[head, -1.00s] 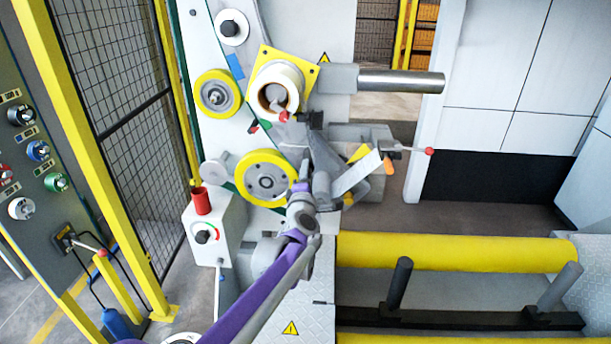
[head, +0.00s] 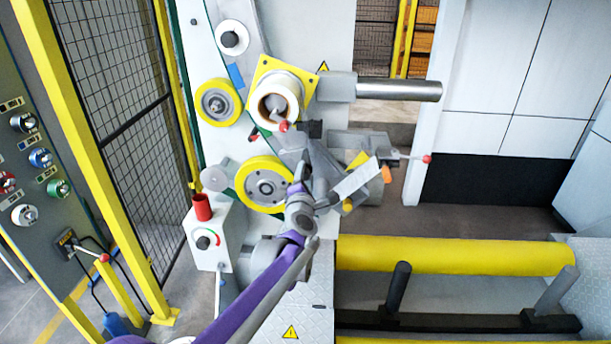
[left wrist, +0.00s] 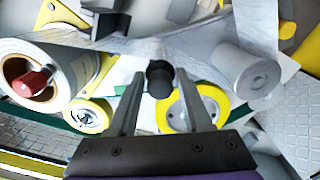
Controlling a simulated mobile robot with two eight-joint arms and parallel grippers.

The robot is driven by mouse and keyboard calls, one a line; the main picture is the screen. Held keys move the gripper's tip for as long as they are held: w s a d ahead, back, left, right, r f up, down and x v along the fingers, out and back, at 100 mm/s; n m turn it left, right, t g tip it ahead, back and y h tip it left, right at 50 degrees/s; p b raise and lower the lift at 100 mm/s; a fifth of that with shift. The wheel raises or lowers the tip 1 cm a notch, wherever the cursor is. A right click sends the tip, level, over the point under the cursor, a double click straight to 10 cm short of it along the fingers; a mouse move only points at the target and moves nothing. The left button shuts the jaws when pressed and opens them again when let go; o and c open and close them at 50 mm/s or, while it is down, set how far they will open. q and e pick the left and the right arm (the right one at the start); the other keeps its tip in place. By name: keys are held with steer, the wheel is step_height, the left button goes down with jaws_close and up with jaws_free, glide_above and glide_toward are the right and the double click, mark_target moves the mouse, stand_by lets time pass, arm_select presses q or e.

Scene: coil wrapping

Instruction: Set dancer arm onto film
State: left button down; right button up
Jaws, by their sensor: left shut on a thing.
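My left gripper (head: 303,146) is at the right side of the film roll, just below it. In the left wrist view, its fingers (left wrist: 160,92) stand on either side of a black knob (left wrist: 160,78), which looks like the dancer arm's grip. The black part (head: 312,129) also shows in the head view. The rest of the dancer arm is hard to separate from my wrist. The white film roll (head: 270,104) sits on a yellow plate, with a red knob (head: 284,126) at its core. I cannot tell whether the arm touches film. My right gripper is not seen.
Yellow rollers (head: 217,102) and (head: 264,184) are left of my wrist. A steel bar (head: 400,91) juts right above it. A red-tipped lever (head: 426,159) sticks out at right. A mesh fence (head: 120,100) and control panel stand left.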

arm_select(q)
steer(key=c, duration=0.6)
jaws_free()
steer(key=shift+r, duration=0.15)
steer(key=shift+s, duration=0.3)
steer(key=s+b, duration=0.1)
steer(key=s, duration=0.9)
steer(key=shift+s+b, duration=0.1)
steer(key=shift+b, duration=0.25)
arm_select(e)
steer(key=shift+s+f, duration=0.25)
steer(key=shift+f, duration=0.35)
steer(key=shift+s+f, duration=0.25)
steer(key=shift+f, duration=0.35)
